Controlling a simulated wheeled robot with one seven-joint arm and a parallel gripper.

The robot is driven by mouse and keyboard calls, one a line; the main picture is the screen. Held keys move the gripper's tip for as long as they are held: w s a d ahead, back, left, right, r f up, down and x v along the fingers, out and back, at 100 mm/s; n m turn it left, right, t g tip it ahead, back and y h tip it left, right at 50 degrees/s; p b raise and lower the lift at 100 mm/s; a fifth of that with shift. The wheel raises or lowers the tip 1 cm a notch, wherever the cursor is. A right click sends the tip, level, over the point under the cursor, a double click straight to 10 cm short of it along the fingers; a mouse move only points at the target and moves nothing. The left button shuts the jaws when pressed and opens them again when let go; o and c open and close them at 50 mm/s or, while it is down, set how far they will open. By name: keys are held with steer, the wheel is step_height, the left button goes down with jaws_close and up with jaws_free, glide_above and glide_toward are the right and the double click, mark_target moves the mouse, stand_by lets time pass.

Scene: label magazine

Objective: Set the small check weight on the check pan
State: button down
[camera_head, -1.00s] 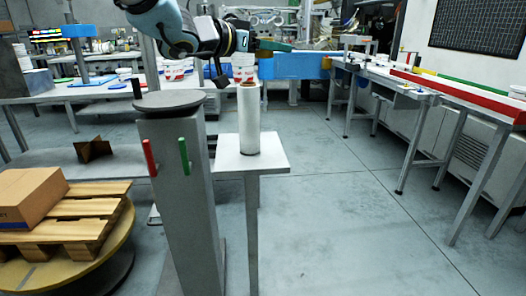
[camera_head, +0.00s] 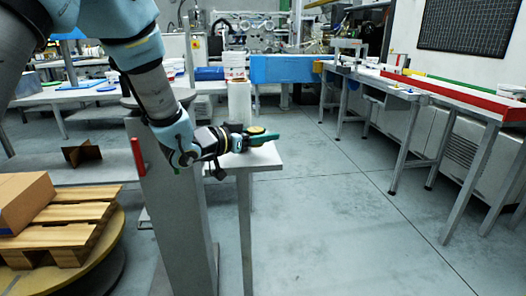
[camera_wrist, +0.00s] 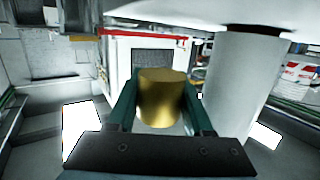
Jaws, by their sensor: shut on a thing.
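My gripper (camera_head: 264,138) is shut on a brass-coloured cylindrical weight (camera_wrist: 162,98), which sits between the two green fingers in the wrist view. In the head view the weight (camera_head: 256,130) shows as a small gold spot at the gripper. The gripper is over the small white table, in front of the white upright cylinder. A round grey plate (camera_head: 187,97) on a tall grey column, perhaps the check pan, is to the left, partly hidden behind my arm.
The white cylinder (camera_head: 239,100) stands close behind the gripper on the small table (camera_head: 262,160). A red handle (camera_head: 138,154) sticks out of the column. A pallet (camera_head: 60,225) with a cardboard box (camera_head: 25,200) is at the lower left.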

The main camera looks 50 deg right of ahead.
mark_target(263, 157)
steer(key=shift+f, duration=2.05)
steer(key=shift+f, duration=0.1)
steer(key=c, duration=0.6)
jaws_free()
steer(key=shift+f, duration=0.1)
